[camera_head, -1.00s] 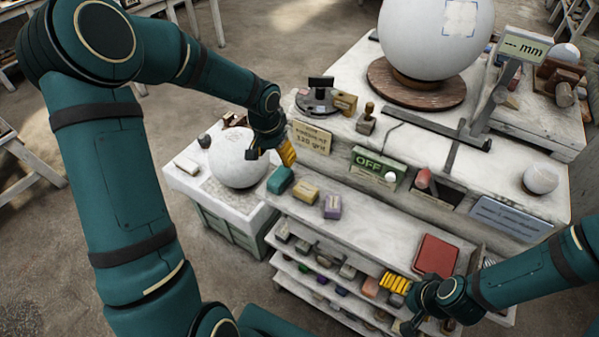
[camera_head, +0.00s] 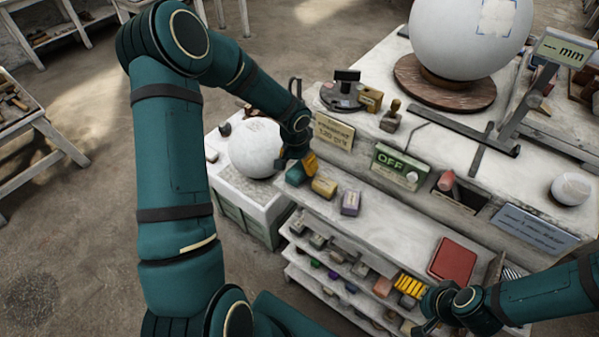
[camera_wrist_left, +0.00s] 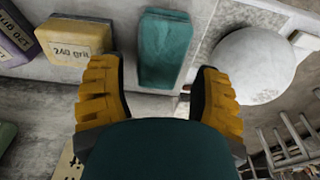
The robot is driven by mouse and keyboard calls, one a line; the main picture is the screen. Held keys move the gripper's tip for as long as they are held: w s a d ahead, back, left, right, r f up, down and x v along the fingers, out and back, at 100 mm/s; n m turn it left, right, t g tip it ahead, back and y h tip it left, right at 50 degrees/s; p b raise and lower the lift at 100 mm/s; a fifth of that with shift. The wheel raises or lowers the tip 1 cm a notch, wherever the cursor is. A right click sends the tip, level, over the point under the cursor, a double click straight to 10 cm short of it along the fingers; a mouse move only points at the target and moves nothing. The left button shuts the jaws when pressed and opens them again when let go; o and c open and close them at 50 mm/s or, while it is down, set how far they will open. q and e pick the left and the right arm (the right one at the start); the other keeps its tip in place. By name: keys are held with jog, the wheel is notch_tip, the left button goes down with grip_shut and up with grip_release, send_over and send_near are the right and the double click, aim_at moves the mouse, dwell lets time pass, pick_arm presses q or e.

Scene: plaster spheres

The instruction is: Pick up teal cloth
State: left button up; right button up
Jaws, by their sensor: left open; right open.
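The teal cloth is a block-like teal piece (camera_head: 297,174) at the left end of the bench's front ledge, partly hidden behind my left gripper (camera_head: 303,164). In the left wrist view the teal cloth (camera_wrist_left: 164,48) lies ahead of the two yellow fingers of my left gripper (camera_wrist_left: 160,95), roughly between their lines. The left gripper is open and empty, with the cloth just beyond its fingertips. My right gripper (camera_head: 415,305) is open, low at the right by the shelves; its yellow fingers are partly hidden by its wrist.
A yellow block (camera_head: 324,187) marked 240 grit and a purple block (camera_head: 350,202) stand in a row beside the cloth. A white sphere (camera_head: 256,148) rests on a side stand to the left. A red book-like object (camera_head: 453,260) lies further right; the ledge between is clear.

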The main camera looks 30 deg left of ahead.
aim_at(299, 169)
pick_arm(q)
jog(key=shift+w+f, duration=0.1)
jog(key=shift+f, duration=1.8)
jog(key=shift+d+f+b, duration=0.1)
jog(key=shift+f+b, duration=0.1)
jog(key=shift+b, duration=0.25)
jog(key=c, duration=0.8)
